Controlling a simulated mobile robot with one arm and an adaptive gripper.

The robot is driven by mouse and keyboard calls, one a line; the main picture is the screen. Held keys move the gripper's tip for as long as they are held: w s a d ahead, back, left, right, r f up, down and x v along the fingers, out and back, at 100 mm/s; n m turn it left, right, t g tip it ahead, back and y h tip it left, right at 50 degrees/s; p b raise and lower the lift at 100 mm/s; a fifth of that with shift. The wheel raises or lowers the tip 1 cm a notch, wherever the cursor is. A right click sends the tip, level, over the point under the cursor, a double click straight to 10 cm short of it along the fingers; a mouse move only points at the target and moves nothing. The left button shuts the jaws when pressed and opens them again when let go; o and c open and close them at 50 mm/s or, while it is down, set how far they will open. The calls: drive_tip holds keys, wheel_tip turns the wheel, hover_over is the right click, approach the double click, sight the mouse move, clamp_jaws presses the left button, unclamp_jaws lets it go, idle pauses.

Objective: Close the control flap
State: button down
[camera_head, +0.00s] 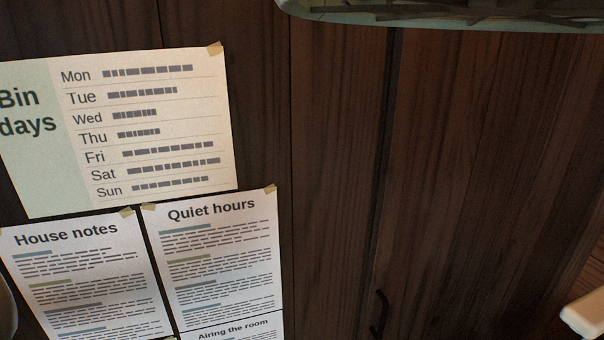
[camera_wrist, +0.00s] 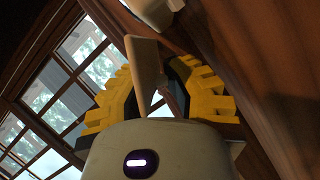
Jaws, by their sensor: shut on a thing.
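In the wrist view my gripper (camera_wrist: 160,78), with yellow and black fingers, is shut on a thin beige panel (camera_wrist: 145,62), which looks like the control flap. The panel stands up between the fingers, tilted, and its lower part is hidden behind the wrist housing. A pale rounded body (camera_wrist: 154,12) is cut off at the top edge, just beyond the panel. I cannot tell whether the panel joins it. In the head view neither my gripper nor the flap can be clearly made out.
The head view shows a dark wood wall with a bin days sheet (camera_head: 150,125) and several smaller notices. A dark handle (camera_head: 379,314) is low in the middle. A teal-rimmed object (camera_head: 440,22) hangs at the top. A pale piece (camera_head: 585,312) enters bottom right. Paned windows (camera_wrist: 72,70) show in the wrist view.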

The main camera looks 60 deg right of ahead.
drive_tip(key=shift+f+m+b, duration=0.15)
drive_tip(key=shift+m+b, duration=0.15)
drive_tip(key=shift+b, duration=0.2)
drive_tip(key=shift+s+m+h+b, duration=0.15)
drive_tip(key=shift+m+h+b, duration=0.25)
drive_tip(key=shift+m+b, duration=0.2)
wheel_tip(320, 180, up, 6)
drive_tip(key=s+a+m+g+h+p, duration=0.1)
drive_tip(key=m+g+h+p, duration=0.3)
drive_tip(key=m+p, duration=0.5)
drive_tip(key=shift+m+h, duration=0.3)
drive_tip(key=shift+m, duration=4.6)
drive_tip(key=shift+s, duration=0.1)
drive_tip(key=c, duration=1.3)
unclamp_jaws()
drive_tip(key=shift+o, duration=0.2)
drive_tip(key=shift+s, duration=0.1)
